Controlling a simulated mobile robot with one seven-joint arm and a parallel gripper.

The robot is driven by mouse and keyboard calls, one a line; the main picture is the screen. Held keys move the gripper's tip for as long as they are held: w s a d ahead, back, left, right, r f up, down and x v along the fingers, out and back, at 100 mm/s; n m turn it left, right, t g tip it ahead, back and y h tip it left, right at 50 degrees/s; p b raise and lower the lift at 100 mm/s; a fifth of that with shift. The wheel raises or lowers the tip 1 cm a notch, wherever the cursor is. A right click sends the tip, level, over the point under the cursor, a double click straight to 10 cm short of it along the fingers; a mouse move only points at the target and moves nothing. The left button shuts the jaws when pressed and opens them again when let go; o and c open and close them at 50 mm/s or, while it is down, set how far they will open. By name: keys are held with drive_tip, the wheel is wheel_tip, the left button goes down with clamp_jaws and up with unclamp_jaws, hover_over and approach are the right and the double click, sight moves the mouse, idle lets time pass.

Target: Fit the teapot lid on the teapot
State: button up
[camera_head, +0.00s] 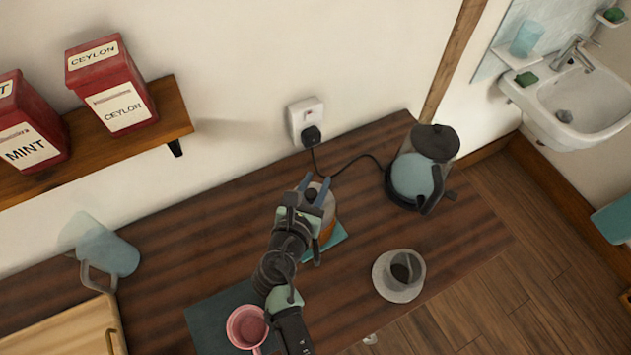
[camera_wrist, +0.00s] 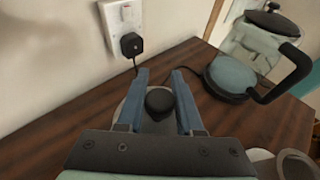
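My gripper (camera_head: 315,183) points down over the dark wooden counter. Its two blue fingers (camera_wrist: 158,88) stand apart on either side of a dark round knob (camera_wrist: 160,101), with what looks like a narrow gap on each side. The knob belongs to a grey lid-like disc (camera_head: 328,203), also partly visible in the wrist view (camera_wrist: 122,110). Below the disc, an orange-brown rounded body (camera_head: 328,232), apparently the teapot, shows beside my gripper. My gripper and arm hide much of both, so I cannot tell whether the disc is seated.
A teal mat (camera_head: 334,244) lies under the brown body. A glass kettle (camera_head: 411,176) stands to the right, its cord running to a wall socket (camera_head: 305,115). A cup on a saucer (camera_head: 385,287) is nearer the front edge. A pink mug (camera_head: 247,327) stands near my arm.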

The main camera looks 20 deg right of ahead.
drive_tip(key=o, duration=0.4)
drive_tip(key=shift+o, duration=0.2)
drive_tip(key=shift+s, duration=0.1)
drive_tip(key=b+v, duration=0.1)
drive_tip(key=v, duration=1.2)
drive_tip(key=shift+r, duration=0.1)
